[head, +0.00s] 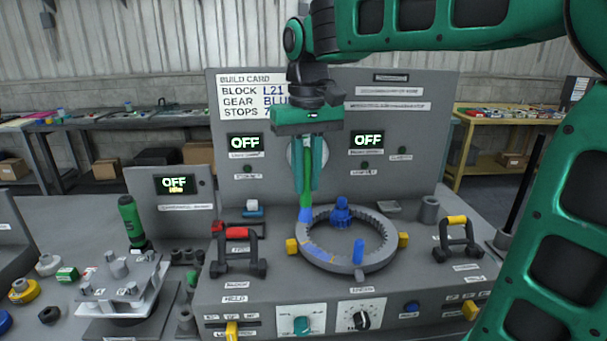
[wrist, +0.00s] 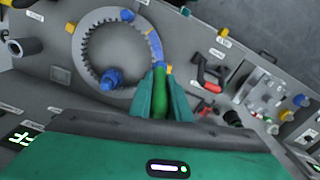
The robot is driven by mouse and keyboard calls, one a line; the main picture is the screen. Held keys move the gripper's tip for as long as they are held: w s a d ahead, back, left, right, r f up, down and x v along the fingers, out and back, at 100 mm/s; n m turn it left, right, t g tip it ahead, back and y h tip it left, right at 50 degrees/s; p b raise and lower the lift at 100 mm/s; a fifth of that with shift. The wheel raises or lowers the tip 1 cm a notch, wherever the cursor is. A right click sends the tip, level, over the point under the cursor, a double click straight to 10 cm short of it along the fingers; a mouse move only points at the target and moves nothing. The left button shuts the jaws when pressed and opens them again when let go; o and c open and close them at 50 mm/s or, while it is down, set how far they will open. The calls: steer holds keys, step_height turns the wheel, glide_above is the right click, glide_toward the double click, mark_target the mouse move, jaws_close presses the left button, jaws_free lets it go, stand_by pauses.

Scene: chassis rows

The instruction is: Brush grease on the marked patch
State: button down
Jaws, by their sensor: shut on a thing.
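My gripper (head: 307,188) is shut on a brush with a green handle (head: 306,197) and a blue tip (head: 305,214), pointing down. The brush also shows between the fingers in the wrist view (wrist: 160,88). A grey toothed ring (head: 374,264) lies on the grey bench fixture. A blue marked patch (head: 318,251) covers part of its left front top face and shows in the wrist view (wrist: 153,45). The brush tip is at the ring's left edge, near one end of the patch. I cannot tell whether it touches.
A blue gear (head: 341,213) stands inside the ring and a blue peg (head: 358,251) at its front. Yellow blocks (head: 291,246) flank the ring. A red-topped handle (head: 237,250) stands left, a yellow-topped handle (head: 457,238) right. The upright panel (head: 430,120) rises behind.

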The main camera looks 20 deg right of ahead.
mark_target(306, 209)
steer(key=shift+f, duration=2.55)
steer(key=shift+f, duration=0.95)
steer(key=shift+s+d, duration=1.3)
steer(key=shift+s, duration=1.8)
steer(key=shift+w+a+r, duration=0.1)
steer(key=shift+w+a, duration=0.35)
steer(key=shift+w, duration=0.6)
steer(key=shift+w+a+f, duration=0.1)
steer(key=shift+w+a, duration=0.3)
steer(key=shift+w, duration=0.6)
steer(key=shift+w+a+r, duration=0.1)
steer(key=shift+w+a, duration=0.35)
steer(key=shift+w, duration=0.6)
steer(key=shift+s+d, duration=1.3)
steer(key=shift+s, duration=1.8)
steer(key=shift+w+a, duration=0.45)
steer(key=shift+w, duration=0.6)
steer(key=shift+w+a, duration=0.4)
steer(key=shift+w, duration=0.6)
steer(key=shift+w+a, duration=0.45)
steer(key=shift+w, duration=0.6)
